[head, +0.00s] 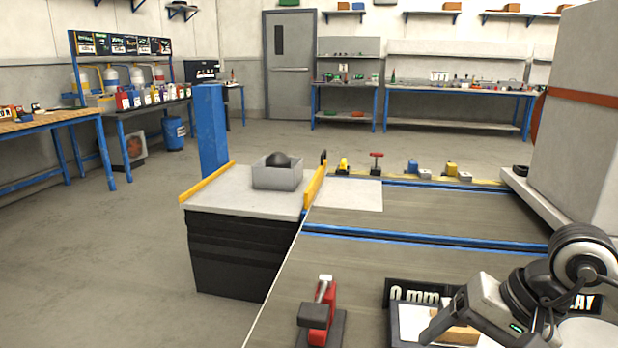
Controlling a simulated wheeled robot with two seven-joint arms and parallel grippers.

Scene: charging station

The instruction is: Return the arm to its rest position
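My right arm (545,290) comes in from the lower right, bent low over the workbench. Its gripper (440,322) is at the bottom, over a white tray (408,330) with a tan block (460,334) in it. The gripper covers part of the block. I cannot tell whether its fingers touch the block or how far apart they are. My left arm and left gripper are not in view.
A red clamp (325,316) stands left of the tray, with a black "0 mm" display (412,292) behind it. Blue rails (420,238) cross the bench. A grey bin (277,176) sits on the lift platform (225,193). A large grey cabinet (580,130) stands right. Floor at left is clear.

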